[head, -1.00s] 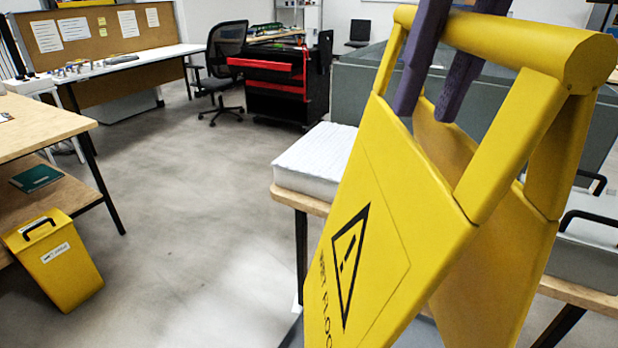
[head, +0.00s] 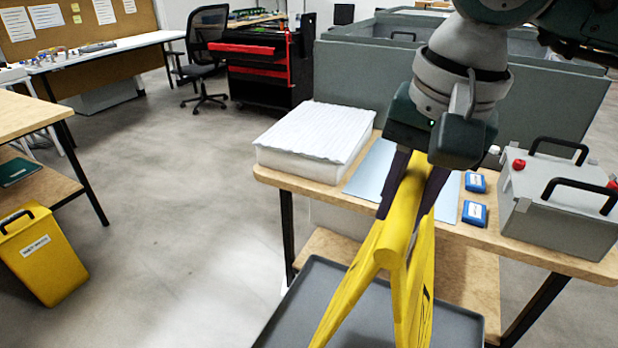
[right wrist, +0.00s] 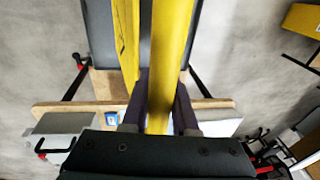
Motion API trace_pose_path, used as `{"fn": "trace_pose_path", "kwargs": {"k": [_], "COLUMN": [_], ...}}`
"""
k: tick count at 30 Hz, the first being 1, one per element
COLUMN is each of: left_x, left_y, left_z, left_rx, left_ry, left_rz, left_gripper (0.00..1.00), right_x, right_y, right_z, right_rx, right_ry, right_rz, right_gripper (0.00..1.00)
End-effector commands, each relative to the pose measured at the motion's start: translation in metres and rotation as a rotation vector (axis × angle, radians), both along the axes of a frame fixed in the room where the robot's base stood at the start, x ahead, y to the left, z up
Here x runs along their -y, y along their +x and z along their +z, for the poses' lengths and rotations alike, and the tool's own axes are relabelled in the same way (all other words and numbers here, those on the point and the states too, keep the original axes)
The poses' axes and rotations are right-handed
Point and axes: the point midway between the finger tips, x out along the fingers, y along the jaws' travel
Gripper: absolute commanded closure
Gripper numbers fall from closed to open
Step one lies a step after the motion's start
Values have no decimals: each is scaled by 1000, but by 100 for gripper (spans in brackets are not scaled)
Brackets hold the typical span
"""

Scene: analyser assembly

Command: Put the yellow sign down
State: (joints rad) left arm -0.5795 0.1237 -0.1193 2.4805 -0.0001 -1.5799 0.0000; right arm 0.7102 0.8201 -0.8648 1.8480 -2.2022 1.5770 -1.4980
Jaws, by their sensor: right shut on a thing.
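The yellow sign (head: 385,258) hangs from my right gripper (head: 412,190) in the head view. The gripper's two dark fingers are shut on the sign's top bar. The sign is turned nearly edge-on, its two panels slightly spread, with its lower part cut off by the picture's bottom edge. It hangs in front of the wooden table and over a dark grey tray-like surface (head: 290,305); I cannot tell whether it touches it. In the right wrist view the sign (right wrist: 168,65) runs up between the fingers (right wrist: 160,105). My left gripper is not seen.
The wooden table (head: 275,178) holds a white padded stack (head: 315,140), blue boxes (head: 474,213) and a grey case with black handles (head: 560,215). A yellow bin (head: 45,260) stands at the left. The floor (head: 180,210) between is clear.

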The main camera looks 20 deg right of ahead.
Motion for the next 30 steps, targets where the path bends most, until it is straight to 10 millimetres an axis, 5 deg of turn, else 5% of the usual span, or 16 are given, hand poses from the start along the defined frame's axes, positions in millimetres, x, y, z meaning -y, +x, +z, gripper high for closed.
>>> {"fn": "trace_pose_path", "kwargs": {"k": [15, 27, 28, 30], "left_x": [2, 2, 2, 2], "left_y": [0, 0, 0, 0], "left_z": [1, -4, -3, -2], "left_rx": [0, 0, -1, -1], "left_ry": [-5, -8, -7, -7], "left_rz": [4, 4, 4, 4], "left_gripper": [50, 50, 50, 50], "right_x": [0, 0, 0, 0], "right_y": [0, 1, 0, 0], "right_z": [-61, -67, -67, -66], "right_rx": [2, 4, 1, 1], "right_ry": [1, 0, 0, 0], "right_rz": [0, 2, 2, 2], "right_gripper": [100, 100, 71, 63]}}
